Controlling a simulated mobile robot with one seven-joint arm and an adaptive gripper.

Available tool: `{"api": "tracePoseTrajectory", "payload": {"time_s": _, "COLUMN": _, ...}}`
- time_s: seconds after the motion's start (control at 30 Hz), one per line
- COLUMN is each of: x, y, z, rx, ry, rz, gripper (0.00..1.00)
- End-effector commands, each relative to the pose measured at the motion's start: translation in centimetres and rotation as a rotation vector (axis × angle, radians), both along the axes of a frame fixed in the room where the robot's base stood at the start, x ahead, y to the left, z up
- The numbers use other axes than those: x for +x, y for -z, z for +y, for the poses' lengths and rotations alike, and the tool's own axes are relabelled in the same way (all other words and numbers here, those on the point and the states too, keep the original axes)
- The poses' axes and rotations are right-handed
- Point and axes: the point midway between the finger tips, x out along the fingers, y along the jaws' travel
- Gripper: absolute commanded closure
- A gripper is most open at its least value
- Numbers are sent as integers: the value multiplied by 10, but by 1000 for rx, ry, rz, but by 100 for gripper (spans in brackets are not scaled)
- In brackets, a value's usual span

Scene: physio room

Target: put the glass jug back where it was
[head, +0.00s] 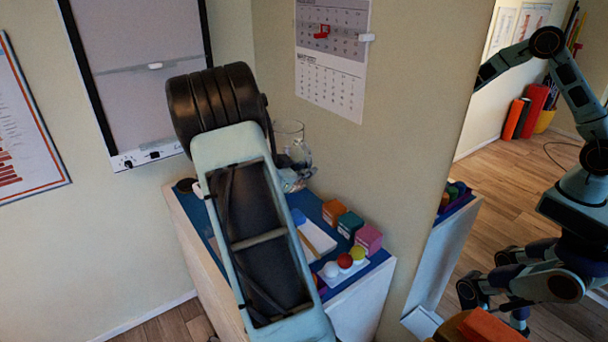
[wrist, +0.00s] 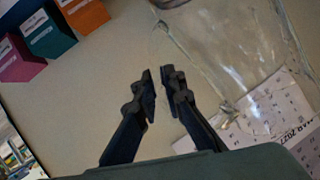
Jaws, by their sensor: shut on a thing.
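The clear glass jug (head: 289,130) shows in the head view just right of my arm's dark wrist, over the back of the blue-topped cabinet (head: 206,226). My arm hides part of it, and I cannot tell whether its base touches the top. In the wrist view the jug (wrist: 235,45) fills the upper right, beside my fingers. My gripper (wrist: 158,95) is shut on the jug with a narrow gap between the fingertips; the gripped part is hard to make out through the clear glass.
An orange box (head: 335,211), a teal box (head: 350,224) and a pink box (head: 369,239) line the cabinet's right side. Coloured balls (head: 345,261) sit at its front. A wall calendar (head: 332,55) hangs behind. A large mirror (head: 510,130) at right reflects me.

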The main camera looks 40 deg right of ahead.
Motion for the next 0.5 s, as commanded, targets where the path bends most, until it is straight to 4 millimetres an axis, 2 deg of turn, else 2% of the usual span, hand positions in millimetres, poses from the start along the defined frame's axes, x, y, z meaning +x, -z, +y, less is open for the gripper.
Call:
{"api": "tracePoseTrajectory", "payload": {"time_s": 0.2, "x": 27, "y": 14, "z": -31, "rx": -6, "ry": 3, "rz": -6, "gripper": 100}}
{"api": "tracePoseTrajectory", "payload": {"time_s": 0.5, "x": 49, "y": 53, "z": -54, "rx": -6, "ry": 0, "rz": -6, "gripper": 100}}
